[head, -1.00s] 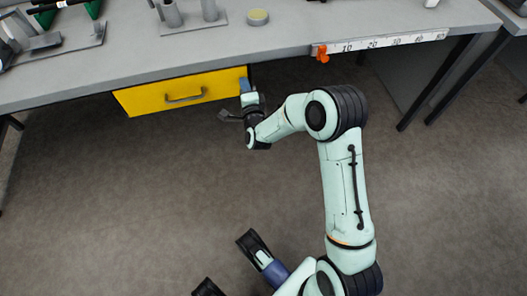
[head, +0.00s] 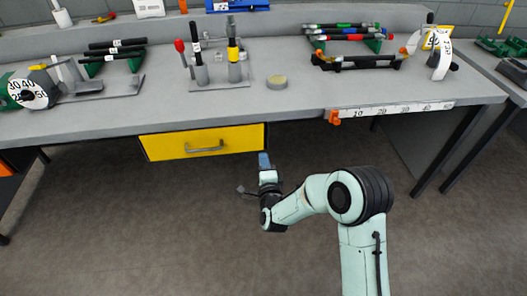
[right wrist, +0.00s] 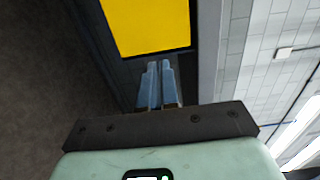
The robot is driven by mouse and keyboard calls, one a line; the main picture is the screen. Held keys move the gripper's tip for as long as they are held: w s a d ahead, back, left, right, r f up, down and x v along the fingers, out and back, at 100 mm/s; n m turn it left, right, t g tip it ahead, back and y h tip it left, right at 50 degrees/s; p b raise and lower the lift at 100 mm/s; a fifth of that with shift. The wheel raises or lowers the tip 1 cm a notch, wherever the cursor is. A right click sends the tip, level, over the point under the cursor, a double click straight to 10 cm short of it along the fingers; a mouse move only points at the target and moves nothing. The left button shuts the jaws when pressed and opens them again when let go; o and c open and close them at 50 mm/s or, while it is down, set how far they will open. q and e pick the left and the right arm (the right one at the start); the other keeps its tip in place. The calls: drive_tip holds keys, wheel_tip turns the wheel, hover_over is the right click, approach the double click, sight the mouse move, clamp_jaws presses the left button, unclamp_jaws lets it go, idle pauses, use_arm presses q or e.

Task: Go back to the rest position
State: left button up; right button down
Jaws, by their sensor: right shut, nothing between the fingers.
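My right gripper (head: 264,160) is in front of the workbench, just below and to the right of the yellow drawer. Its blue fingers point toward the bench. In the right wrist view the two fingers (right wrist: 158,85) lie together with nothing between them. The yellow drawer (head: 203,143) is under the bench top and looks closed; it also shows in the right wrist view (right wrist: 146,25). My left gripper is not in the head view now.
A ruler strip (head: 390,109) with an orange clip (head: 334,117) runs along the front edge. The floor before the bench is clear.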

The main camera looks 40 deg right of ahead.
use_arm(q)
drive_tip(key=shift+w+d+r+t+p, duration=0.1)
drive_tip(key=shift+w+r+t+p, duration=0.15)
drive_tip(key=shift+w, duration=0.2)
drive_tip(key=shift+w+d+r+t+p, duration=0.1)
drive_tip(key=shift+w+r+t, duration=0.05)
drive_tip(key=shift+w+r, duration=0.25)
use_arm(e)
drive_tip(key=v, duration=0.5)
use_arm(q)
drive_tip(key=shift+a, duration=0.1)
